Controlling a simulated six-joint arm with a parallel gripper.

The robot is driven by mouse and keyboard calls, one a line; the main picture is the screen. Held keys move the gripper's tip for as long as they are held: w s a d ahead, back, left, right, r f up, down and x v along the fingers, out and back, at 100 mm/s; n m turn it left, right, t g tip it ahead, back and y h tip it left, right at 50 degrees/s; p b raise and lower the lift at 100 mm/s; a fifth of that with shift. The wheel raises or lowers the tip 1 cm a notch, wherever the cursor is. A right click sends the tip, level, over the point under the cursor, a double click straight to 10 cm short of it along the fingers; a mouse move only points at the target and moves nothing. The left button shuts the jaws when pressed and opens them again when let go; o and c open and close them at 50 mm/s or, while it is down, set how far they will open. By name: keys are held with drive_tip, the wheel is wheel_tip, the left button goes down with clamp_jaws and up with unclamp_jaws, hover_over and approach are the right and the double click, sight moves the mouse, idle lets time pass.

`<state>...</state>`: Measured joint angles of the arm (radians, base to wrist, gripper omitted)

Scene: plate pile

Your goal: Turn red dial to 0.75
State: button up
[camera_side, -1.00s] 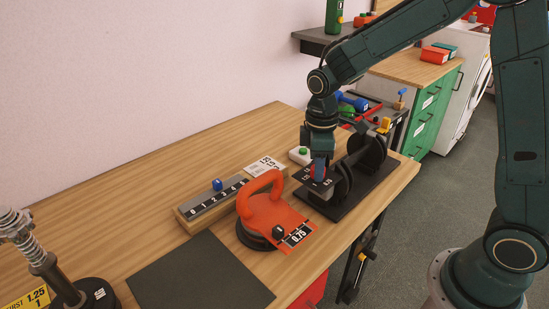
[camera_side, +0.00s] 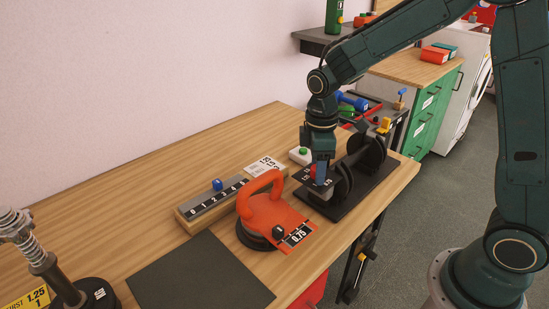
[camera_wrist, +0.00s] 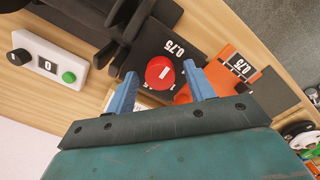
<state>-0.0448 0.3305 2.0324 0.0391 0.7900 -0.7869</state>
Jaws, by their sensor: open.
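In the side view, the dial (camera_side: 314,171) is partly hidden by my gripper (camera_side: 321,174). My gripper (camera_wrist: 162,77) is open, its two blue fingers on either side of the dial in the wrist view. A gap shows between the dial and each finger there. I cannot tell if either finger touches it.
Black discs (camera_side: 368,152) on a black base (camera_side: 372,189) stand close beside the dial. An orange handled piece labelled 0.75 (camera_side: 268,211), a numbered slider (camera_side: 213,203) and a white box with a green button (camera_side: 301,155) are nearby. A dark mat (camera_side: 200,277) lies bare in front.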

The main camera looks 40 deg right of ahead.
drive_tip(key=shift+r, duration=0.15)
wheel_tip(320, 180, up, 14)
drive_tip(key=shift+a+f, duration=0.2)
drive_tip(key=shift+f, duration=0.05)
idle(0.4)
idle(0.3)
drive_tip(key=s+d+r+m+t, duration=0.1)
drive_tip(key=s+m+t, duration=0.4)
drive_tip(key=s, duration=1.5)
drive_tip(key=shift+s+d+m+t, duration=0.15)
drive_tip(key=shift+s+m+t, duration=0.25)
drive_tip(key=shift+m, duration=1.7)
drive_tip(key=shift+w, duration=0.1)
